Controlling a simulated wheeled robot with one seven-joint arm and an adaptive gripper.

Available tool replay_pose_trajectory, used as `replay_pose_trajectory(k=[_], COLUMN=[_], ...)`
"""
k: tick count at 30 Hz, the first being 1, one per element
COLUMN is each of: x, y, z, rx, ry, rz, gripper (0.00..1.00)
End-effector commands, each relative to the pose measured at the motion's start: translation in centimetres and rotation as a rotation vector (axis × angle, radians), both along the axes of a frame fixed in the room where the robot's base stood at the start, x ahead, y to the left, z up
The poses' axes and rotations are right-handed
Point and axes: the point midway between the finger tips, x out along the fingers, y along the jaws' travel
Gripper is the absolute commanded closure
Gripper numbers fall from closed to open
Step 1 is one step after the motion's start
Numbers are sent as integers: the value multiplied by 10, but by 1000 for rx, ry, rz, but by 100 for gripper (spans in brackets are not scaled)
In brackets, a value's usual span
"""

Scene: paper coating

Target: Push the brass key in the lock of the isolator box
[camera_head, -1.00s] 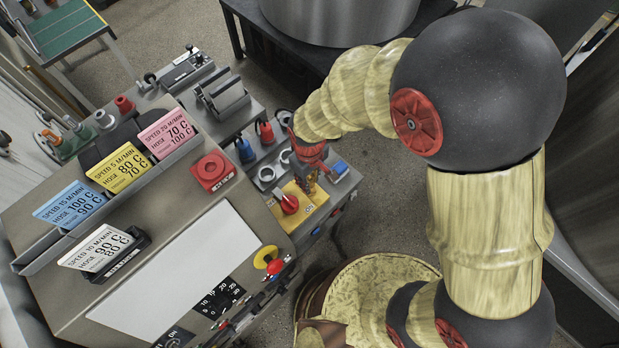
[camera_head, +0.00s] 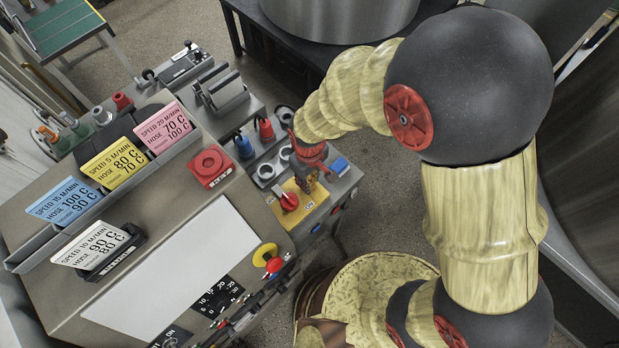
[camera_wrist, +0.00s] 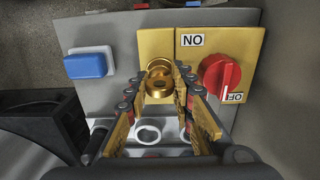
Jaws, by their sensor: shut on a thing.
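The yellow isolator box (camera_wrist: 187,43) carries a red rotary switch (camera_wrist: 226,77) with its white mark toward the OFF label. It also shows in the head view (camera_head: 307,204). My gripper (camera_wrist: 162,84) is shut on the brass key (camera_wrist: 160,86), pointing at the left part of the box face. The round brass lock (camera_wrist: 158,63) shows just beyond the key, between the fingertips. The key appears lined up with the lock; how deep it sits cannot be told. In the head view my gripper (camera_head: 310,180) is over the box and hides key and lock.
A blue button (camera_wrist: 90,62) sits left of the box. White rings (camera_wrist: 148,132) lie under the fingers in the wrist view. A metal drum (camera_head: 340,15) stands behind.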

Motion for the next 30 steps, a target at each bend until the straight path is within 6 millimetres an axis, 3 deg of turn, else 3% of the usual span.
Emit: replay_pose_trajectory(k=[16,17,27,30], x=[0,0,0,0], y=[0,0,0,0], z=[-12,-11,-11,-11], rx=[1,1,0,0], ry=[-1,-1,0,0], rz=[0,0,0,0], gripper=[100,75,56,55])
